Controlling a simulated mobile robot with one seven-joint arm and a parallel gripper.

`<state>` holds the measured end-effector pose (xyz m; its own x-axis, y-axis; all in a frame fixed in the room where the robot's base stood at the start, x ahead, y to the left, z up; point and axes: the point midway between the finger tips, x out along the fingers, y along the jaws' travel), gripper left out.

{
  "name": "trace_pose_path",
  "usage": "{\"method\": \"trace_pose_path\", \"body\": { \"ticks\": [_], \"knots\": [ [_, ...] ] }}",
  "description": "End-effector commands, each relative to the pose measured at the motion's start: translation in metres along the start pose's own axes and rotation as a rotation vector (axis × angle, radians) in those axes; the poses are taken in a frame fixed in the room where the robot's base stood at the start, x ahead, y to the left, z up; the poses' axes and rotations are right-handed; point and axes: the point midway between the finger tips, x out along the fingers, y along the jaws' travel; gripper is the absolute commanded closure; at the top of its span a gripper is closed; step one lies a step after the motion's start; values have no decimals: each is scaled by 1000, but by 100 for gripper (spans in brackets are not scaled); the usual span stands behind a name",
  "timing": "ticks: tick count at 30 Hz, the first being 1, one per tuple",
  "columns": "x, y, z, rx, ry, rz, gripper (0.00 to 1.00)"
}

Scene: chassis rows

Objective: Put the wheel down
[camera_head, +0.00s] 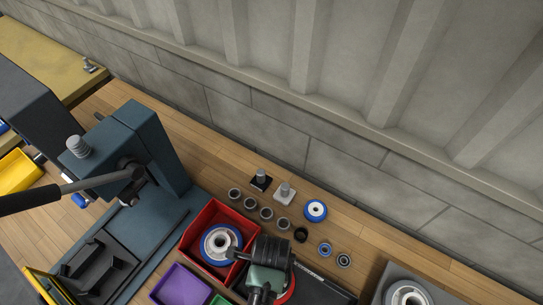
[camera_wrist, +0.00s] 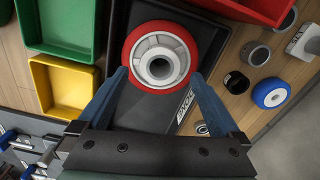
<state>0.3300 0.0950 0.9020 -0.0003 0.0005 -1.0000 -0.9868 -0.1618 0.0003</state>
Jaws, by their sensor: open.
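A red-rimmed wheel with a grey hub (camera_wrist: 160,60) lies flat over the black tray (camera_wrist: 140,112) in the wrist view; it seems to rest on the tray. My gripper (camera_wrist: 159,76) is open, with its blue fingertips one on each side of the wheel's near part. I cannot tell whether a fingertip touches the rim. In the head view my gripper (camera_head: 268,272) hides most of the wheel; only a bit of its red rim (camera_head: 290,289) shows at the right. The black tray (camera_head: 328,291) also shows there, marked with white lettering in the wrist view.
A red bin (camera_head: 197,227) holding a blue-rimmed wheel (camera_head: 220,244) stands left of my gripper. Purple (camera_head: 180,287), green (camera_wrist: 55,25) and yellow (camera_wrist: 65,85) bins are close by. Grey rings (camera_head: 266,213), a blue wheel (camera_head: 315,210) and bearings lie behind. A dark press (camera_head: 150,150) stands left.

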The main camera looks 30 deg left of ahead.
Motion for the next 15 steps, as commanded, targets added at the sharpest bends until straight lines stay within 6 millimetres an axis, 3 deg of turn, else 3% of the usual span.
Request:
{"method": "trace_pose_path", "body": {
  "ticks": [9, 15],
  "knots": [
    [-66, -1, 0, 1, 0, -4, 0],
    [-85, -1, 0, 1, 0, -1, 0]
  ]
}}
